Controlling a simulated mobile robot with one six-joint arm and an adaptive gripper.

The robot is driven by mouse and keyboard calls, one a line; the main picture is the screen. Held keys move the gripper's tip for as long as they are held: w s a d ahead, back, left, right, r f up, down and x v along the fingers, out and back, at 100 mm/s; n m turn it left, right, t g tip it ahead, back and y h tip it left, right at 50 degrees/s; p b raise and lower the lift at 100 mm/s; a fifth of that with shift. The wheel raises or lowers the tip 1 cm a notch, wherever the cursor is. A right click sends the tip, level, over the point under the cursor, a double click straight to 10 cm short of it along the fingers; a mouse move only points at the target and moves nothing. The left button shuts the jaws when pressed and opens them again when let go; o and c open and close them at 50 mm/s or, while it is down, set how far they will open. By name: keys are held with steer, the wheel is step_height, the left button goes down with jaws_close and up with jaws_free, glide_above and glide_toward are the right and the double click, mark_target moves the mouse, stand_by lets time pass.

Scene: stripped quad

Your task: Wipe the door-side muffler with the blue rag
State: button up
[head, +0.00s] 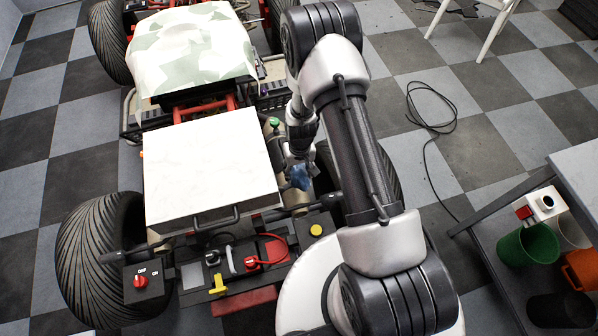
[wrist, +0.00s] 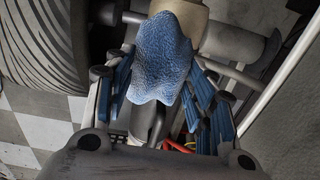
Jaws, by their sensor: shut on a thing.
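The blue rag (head: 299,178) hangs at the right side of the quad, below the end of my arm. In the wrist view the rag (wrist: 160,58) is bunched between the blue-padded fingers of my gripper (wrist: 163,84), which is shut on it. Just beyond the rag is a tan cylinder (wrist: 188,10), with a grey tube (wrist: 238,46) to its right; these look like muffler parts. The rag overlaps the tan cylinder in the picture, and I cannot tell whether they touch. In the head view my arm hides much of that side.
A white panel (head: 210,168) covers the quad's middle. A rear tyre (head: 97,255) stands at left; another tyre (wrist: 40,40) is close to my gripper in the wrist view. A table (head: 582,165) with cups and a cable (head: 430,128) on the floor lie right.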

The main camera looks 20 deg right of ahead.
steer(key=shift+r, duration=0.15)
steer(key=shift+r+p, duration=0.85)
steer(key=shift+r, duration=0.55)
